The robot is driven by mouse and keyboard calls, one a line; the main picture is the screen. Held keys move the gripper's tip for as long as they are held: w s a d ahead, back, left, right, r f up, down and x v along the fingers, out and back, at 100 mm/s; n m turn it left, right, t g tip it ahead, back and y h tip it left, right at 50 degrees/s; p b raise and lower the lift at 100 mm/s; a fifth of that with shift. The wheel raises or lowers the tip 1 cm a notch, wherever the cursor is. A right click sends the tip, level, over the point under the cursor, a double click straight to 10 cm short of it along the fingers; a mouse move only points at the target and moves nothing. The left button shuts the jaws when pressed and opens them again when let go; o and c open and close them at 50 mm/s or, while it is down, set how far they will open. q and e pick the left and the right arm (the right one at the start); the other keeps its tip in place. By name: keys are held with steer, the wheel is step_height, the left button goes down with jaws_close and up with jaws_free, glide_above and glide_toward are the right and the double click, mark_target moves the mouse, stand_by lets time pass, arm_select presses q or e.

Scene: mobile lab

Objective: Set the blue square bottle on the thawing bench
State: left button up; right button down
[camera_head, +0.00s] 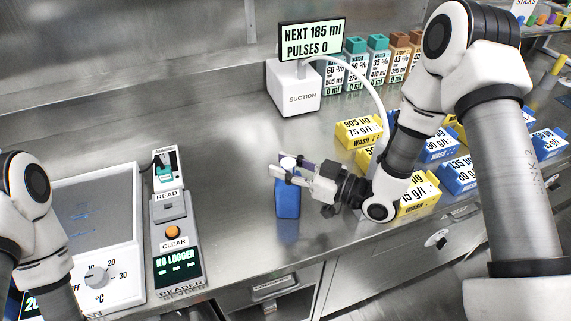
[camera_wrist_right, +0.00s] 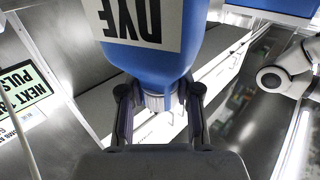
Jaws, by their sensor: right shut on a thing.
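The blue square bottle (camera_head: 288,202) is upright near the front edge of the steel bench (camera_head: 235,160). My right gripper (camera_head: 284,171) reaches it from the right and is shut on its top. In the right wrist view the bottle (camera_wrist_right: 150,65) shows a white label with "DYE", and the fingers (camera_wrist_right: 157,103) close on its pale neck. Whether its base touches the bench I cannot tell. No surface in view is labelled as the thawing bench. My left gripper is out of view; only part of that arm shows at the left edge.
A reader unit (camera_head: 173,235) and a white device with a °C knob (camera_head: 110,262) stand left of the bottle. A suction unit (camera_head: 293,92) stands behind. Yellow boxes (camera_head: 358,131) and blue boxes (camera_head: 459,176) stand to the right. Bare steel lies between the reader and the bottle.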

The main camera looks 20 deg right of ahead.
steer(key=shift+a, duration=0.1)
steer(key=c, duration=0.8)
jaws_free()
steer(key=p+v, duration=0.1)
steer(key=v, duration=1.1)
